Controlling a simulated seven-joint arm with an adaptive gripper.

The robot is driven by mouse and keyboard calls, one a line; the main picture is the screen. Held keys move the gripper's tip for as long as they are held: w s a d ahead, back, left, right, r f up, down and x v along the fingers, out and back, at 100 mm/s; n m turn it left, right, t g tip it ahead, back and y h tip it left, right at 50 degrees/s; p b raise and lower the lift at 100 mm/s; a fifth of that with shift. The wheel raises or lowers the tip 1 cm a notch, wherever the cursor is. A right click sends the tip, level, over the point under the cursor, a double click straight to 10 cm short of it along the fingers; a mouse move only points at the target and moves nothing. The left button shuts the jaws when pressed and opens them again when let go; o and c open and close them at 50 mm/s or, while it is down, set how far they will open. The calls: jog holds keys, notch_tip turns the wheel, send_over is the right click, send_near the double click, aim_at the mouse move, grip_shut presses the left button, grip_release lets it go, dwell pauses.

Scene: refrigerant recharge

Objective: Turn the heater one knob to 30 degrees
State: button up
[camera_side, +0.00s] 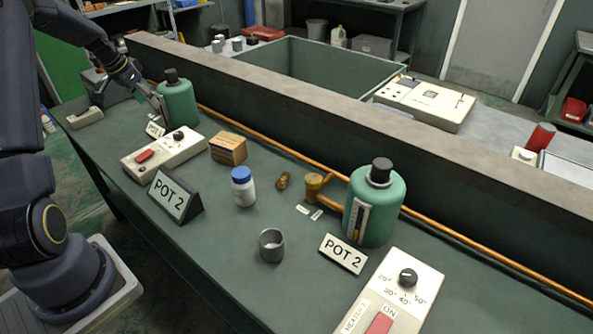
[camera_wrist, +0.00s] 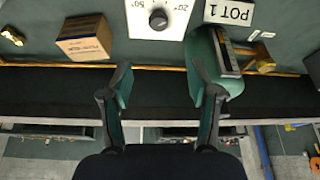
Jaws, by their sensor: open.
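The heater beside the POT 1 card is a cream box (camera_side: 165,151) with a black knob (camera_side: 178,135) and a red switch (camera_side: 145,155), at the left in the side view. In the wrist view its knob (camera_wrist: 158,18) is at the top edge, with 50 and 20° marks beside it; I cannot tell its exact setting. My gripper (camera_side: 155,104) is beyond this heater, near the left green pot (camera_side: 178,100). In the wrist view my gripper (camera_wrist: 160,76) is open and empty, its fingers apart, below the knob in the picture and not touching it.
The POT 1 card (camera_wrist: 229,13) lies beside the heater. A second heater (camera_side: 393,297) is at front right. A long ledge (camera_side: 300,117) with an orange pipe borders the bench.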

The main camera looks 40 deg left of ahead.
aim_at(177, 133)
jog(key=x, duration=1.6)
jog(key=shift+f, duration=0.1)
jog(key=c, duration=1.2)
